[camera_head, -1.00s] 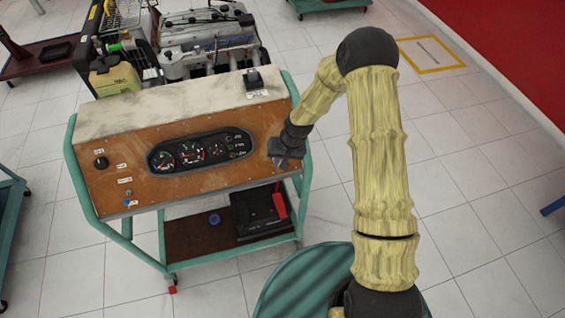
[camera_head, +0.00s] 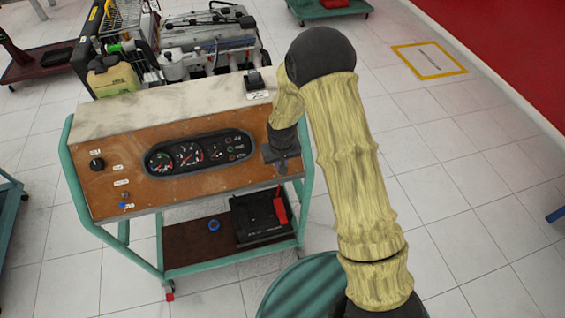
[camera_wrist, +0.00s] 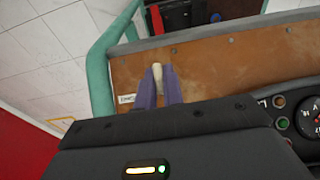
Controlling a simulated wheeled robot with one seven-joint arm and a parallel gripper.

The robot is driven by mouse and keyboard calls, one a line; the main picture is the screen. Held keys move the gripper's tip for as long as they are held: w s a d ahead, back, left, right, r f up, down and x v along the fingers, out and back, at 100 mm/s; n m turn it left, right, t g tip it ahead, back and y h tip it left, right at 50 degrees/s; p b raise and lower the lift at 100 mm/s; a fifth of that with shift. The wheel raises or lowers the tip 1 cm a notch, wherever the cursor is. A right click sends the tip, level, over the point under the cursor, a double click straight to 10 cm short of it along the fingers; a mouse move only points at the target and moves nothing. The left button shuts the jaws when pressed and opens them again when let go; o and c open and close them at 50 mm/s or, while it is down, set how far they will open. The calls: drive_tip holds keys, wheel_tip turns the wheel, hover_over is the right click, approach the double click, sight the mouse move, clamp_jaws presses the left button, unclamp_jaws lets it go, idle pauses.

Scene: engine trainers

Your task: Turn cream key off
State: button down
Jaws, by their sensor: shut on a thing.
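The cream key (camera_wrist: 157,74) shows in the wrist view as a small pale piece between my two purple-blue fingertips. My gripper (camera_wrist: 159,86) is shut on it, in front of the brown panel (camera_wrist: 215,60). A small white label (camera_wrist: 126,99) sits beside the fingers. In the head view my gripper (camera_head: 281,165) is at the right end of the brown panel (camera_head: 190,187), and the key is hidden behind the gripper and wrist. The key's exact turn angle is hard to tell.
A gauge cluster (camera_head: 200,153) sits mid-panel, with a black knob (camera_head: 97,163) at its left. Green tube rails (camera_head: 307,190) frame the trainer's side. A black battery (camera_head: 255,220) with a red handle stands on the lower shelf. An engine (camera_head: 215,45) is behind. Floor is free at right.

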drive_tip(key=c, duration=1.5)
unclamp_jaws()
drive_tip(key=shift+w+r, duration=0.15)
drive_tip(key=shift+w, duration=0.1)
drive_tip(key=shift+s, duration=0.1)
drive_tip(key=r+b, duration=0.1)
drive_tip(key=r, duration=0.4)
drive_tip(key=s+r, duration=0.1)
drive_tip(key=r, duration=0.5)
drive_tip(key=s+r+b, duration=0.1)
drive_tip(key=r, duration=0.5)
drive_tip(key=shift+s+d+b, duration=0.2)
drive_tip(key=shift+d+b, duration=0.05)
drive_tip(key=shift+b, duration=0.05)
drive_tip(key=s+d+m, duration=0.1)
drive_tip(key=s+d, duration=0.4)
drive_tip(key=s+d+m, duration=0.1)
drive_tip(key=s+d, duration=0.4)
drive_tip(key=s+d+m+t, duration=0.1)
drive_tip(key=s+d, duration=0.4)
drive_tip(key=s, duration=0.1)
drive_tip(key=shift+d+r, duration=0.15)
drive_tip(key=shift+d, duration=0.2)
